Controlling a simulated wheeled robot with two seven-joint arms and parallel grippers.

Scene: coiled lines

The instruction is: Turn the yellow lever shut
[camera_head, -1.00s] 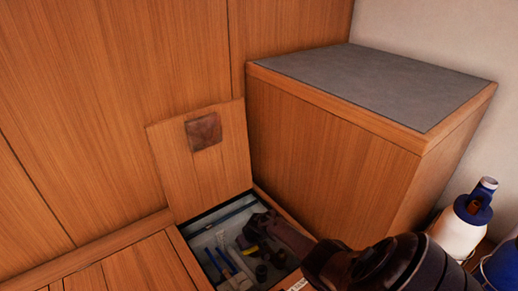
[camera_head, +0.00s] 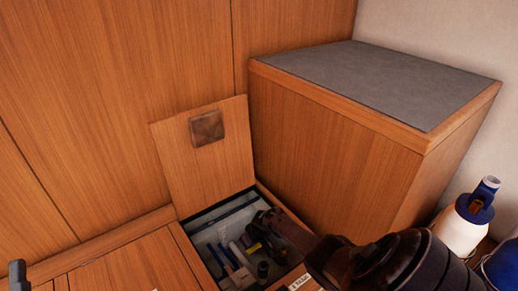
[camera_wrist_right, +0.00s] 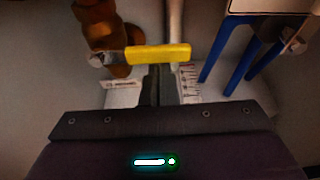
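The yellow lever (camera_wrist_right: 158,54) lies crosswise in the right wrist view, its left end on a metal pivot beside a brown, bronze-like valve body (camera_wrist_right: 100,28). In the head view it is a small yellow spot (camera_head: 253,247) inside the open floor hatch. My right gripper (camera_wrist_right: 161,72) has its fingers together, with their tips right at the lever's near side. I cannot tell whether they touch it. In the head view my right gripper (camera_head: 262,224) reaches down into the hatch. A dark piece at the lower left edge of the head view may be my left gripper (camera_head: 17,270).
The hatch lid (camera_head: 205,165) stands open against the wood panel. Blue-handled things (camera_wrist_right: 228,45) and a white box edge lie right of the lever. A wooden cabinet (camera_head: 325,150) stands close to the right. A white bottle with a blue top (camera_head: 462,222) is at far right.

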